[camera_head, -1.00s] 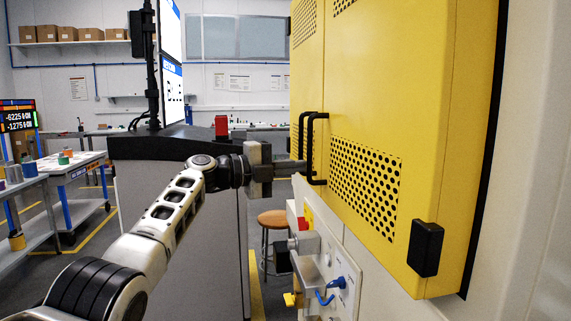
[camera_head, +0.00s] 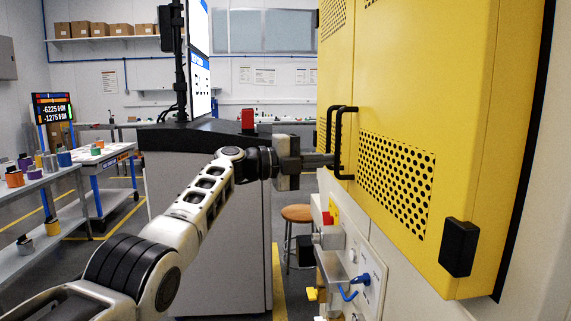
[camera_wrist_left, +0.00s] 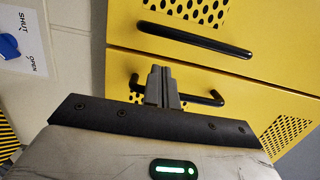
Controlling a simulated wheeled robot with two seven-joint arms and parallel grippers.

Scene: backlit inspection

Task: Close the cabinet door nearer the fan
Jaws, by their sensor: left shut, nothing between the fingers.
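The yellow cabinet (camera_head: 470,90) fills the right of the head view, with two doors meeting at a seam beside two black bar handles (camera_head: 340,145). The near door has a perforated panel (camera_head: 395,183) at mid-height. My left gripper (camera_head: 330,160) is shut and empty, its fingertips at the handles. In the left wrist view its fingers (camera_wrist_left: 161,72) overlap the lower handle (camera_wrist_left: 205,99); the other handle (camera_wrist_left: 195,40) lies just above them. I cannot tell whether they touch. I cannot make out a fan, nor how far either door stands open. My right gripper is out of view.
Below the cabinet is a pale panel with a blue knob (camera_head: 361,279) and a red button (camera_head: 327,218). A round stool (camera_head: 297,213) stands behind. A grey console (camera_head: 205,250) stands beyond my left arm. Benches with coloured parts are at the left.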

